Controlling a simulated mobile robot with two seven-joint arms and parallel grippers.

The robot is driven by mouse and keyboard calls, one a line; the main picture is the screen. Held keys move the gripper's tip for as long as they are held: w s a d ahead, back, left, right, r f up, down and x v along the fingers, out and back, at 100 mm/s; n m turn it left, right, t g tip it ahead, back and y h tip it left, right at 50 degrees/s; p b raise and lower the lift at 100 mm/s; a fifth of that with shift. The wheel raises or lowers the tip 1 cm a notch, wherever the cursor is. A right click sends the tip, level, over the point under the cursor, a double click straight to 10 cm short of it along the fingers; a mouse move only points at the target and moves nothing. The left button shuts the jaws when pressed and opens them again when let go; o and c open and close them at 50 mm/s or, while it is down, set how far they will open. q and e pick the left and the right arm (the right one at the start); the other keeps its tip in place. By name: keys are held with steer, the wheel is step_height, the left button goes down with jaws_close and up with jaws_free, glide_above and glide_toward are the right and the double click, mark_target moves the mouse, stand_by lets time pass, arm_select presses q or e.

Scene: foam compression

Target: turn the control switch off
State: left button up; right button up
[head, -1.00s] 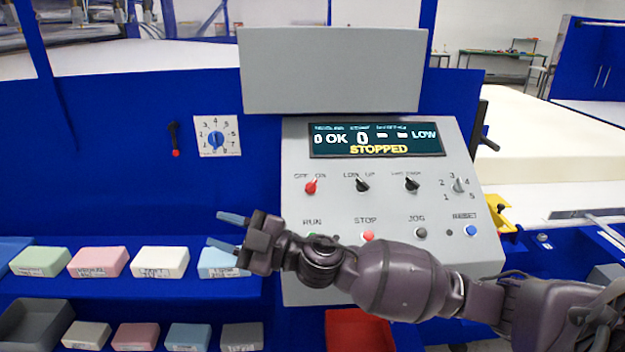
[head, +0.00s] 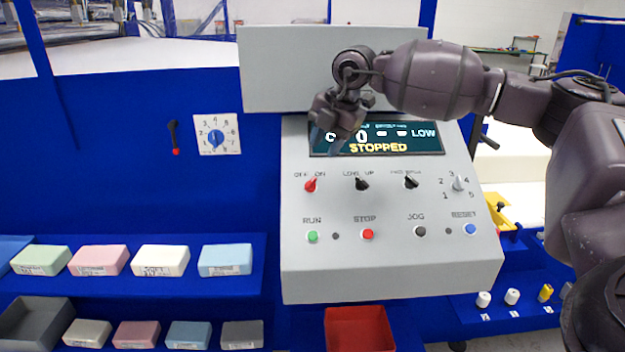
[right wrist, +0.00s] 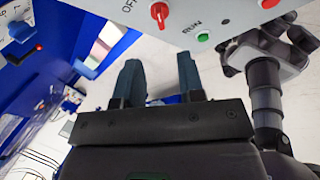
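The control switch is a red knob (head: 310,185) under the OFF and ON labels, at the upper left of the grey panel (head: 390,273). Its pointer seems to lean right, toward ON. It also shows at the top of the right wrist view (right wrist: 160,14). My right gripper (head: 322,142) is above the knob, in front of the display's left part, apart from the knob. In the right wrist view its two fingers (right wrist: 160,82) are spread with nothing between them. My left gripper is not in view.
The display (head: 378,148) reads STOPPED. Black knobs (head: 362,184) sit right of the red one. Below are the green RUN button (head: 313,236) and red STOP button (head: 368,234). Foam blocks (head: 160,261) lie on shelves at left. A red bin (head: 358,330) is below the panel.

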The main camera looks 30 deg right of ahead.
mark_target(312, 181)
arm_select(q)
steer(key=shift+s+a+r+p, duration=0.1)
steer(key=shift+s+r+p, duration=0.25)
steer(key=shift+p, duration=0.45)
arm_select(e)
steer(key=x, duration=1)
steer(key=shift+w+f, duration=0.1)
steer(key=shift+f, duration=0.25)
steer(key=c, duration=0.6)
